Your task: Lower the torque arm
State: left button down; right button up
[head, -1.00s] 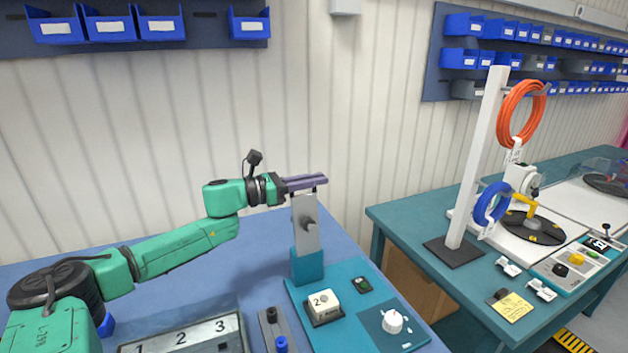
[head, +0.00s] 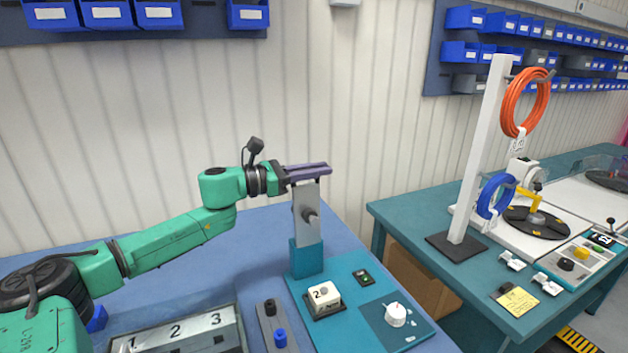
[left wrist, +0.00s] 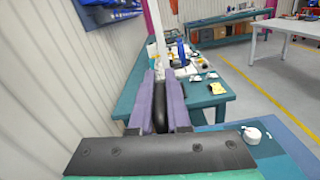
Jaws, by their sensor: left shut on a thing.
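My left gripper (head: 322,169), with long purple fingers, is at the top of a grey upright plate (head: 306,214) on a teal block. In the left wrist view the gripper (left wrist: 160,82) is shut on a black rounded bar (left wrist: 160,112), which lies lengthwise between the fingers. This bar looks like the torque arm; in the head view the fingers hide most of it. A short grey shaft (head: 311,216) sticks out of the plate below. I cannot tell how the bar joins the plate. My right gripper is not in view.
A teal base plate (head: 352,268) holds a white block marked 2 (head: 323,296) and a white knob (head: 396,314). A numbered grey box (head: 180,336) stands at the front left. On the right-hand table, a white post (head: 478,150) carries an orange coil (head: 508,105).

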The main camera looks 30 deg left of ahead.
pick_arm(q)
jog(key=s+d+f+m+b, duration=0.1)
jog(key=s+d+m+b, duration=0.4)
jog(key=d+b, duration=0.3)
jog(key=shift+s+f+m+b, duration=0.35)
jog(key=shift+m+b, duration=0.05)
jog(key=shift+b, duration=0.9)
